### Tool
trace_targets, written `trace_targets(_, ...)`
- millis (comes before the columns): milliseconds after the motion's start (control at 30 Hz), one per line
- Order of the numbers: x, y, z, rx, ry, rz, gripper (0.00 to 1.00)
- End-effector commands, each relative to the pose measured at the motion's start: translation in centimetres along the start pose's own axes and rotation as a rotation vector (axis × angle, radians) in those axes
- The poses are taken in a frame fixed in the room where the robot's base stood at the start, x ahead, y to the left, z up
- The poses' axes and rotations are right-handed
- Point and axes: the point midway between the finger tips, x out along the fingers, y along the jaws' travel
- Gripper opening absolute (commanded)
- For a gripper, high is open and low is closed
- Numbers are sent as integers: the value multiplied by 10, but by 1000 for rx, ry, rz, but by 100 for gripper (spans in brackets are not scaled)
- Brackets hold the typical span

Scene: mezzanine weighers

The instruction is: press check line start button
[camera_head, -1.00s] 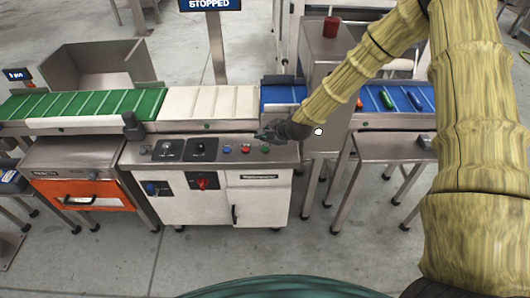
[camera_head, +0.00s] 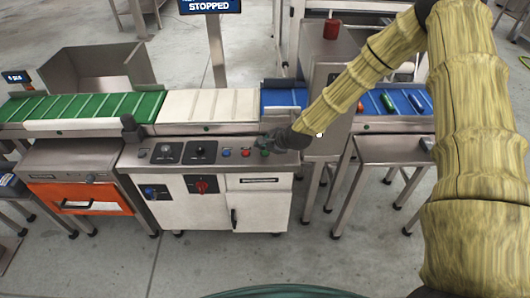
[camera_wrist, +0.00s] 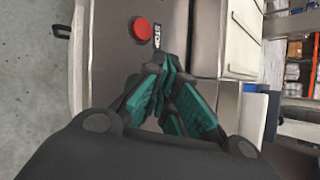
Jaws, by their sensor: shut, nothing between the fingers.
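The check line control panel (camera_head: 215,152) is the steel top of a white cabinet in front of the conveyor. On it are a blue button (camera_head: 226,153), a red button (camera_head: 246,152) and a green button (camera_head: 264,153) at the right. My gripper (camera_head: 266,143) is shut and empty, its tips just above or at the green button; contact cannot be told. In the wrist view the teal-padded fingers (camera_wrist: 163,72) point at the panel beside a red button (camera_wrist: 142,28) labelled STOP. The green button is hidden there behind the fingers.
A sign (camera_head: 210,8) above the line reads STOPPED. Two dark dials (camera_head: 203,149) sit left of the buttons. The green belt (camera_head: 75,106), white belt (camera_head: 208,105) and blue belt (camera_head: 285,97) run behind the panel. A steel housing (camera_head: 328,70) stands close right of my gripper.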

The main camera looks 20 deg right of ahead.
Motion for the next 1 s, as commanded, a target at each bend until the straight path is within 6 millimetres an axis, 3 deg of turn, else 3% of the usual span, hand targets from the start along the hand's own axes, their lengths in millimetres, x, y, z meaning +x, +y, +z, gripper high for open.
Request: trace_targets(1000,6,5,-4,0,0,0,0)
